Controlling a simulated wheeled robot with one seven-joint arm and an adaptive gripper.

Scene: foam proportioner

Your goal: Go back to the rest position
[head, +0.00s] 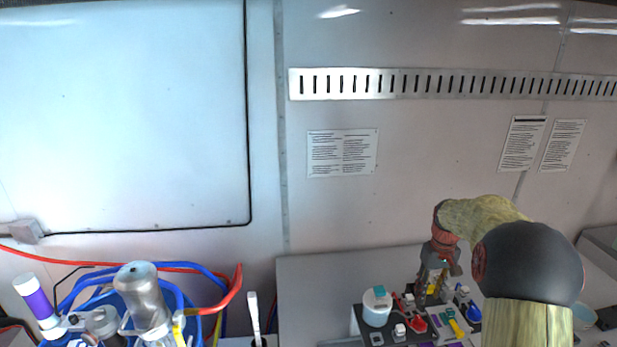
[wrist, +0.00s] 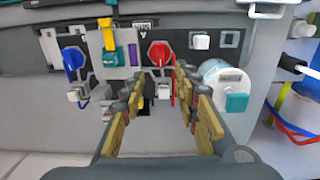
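My gripper (head: 434,288) hangs down over the control panel at the lower right in the head view. In the wrist view my gripper (wrist: 156,88) has its two fingers apart with nothing between them. Beyond the fingertips is the dark panel (wrist: 205,60) with a red knob (wrist: 160,54), a blue knob (wrist: 73,60), a yellow lever (wrist: 107,36) and a white cylinder with a teal part (wrist: 222,78). I cannot tell from these frames whether the fingers touch any of them.
The white cylinder (head: 377,308) stands at the panel's left. Blue and red hoses (head: 190,268) and a metal cylinder (head: 146,295) are at the lower left. A pale wall with posted sheets (head: 342,153) and a slotted rail (head: 450,84) rises behind.

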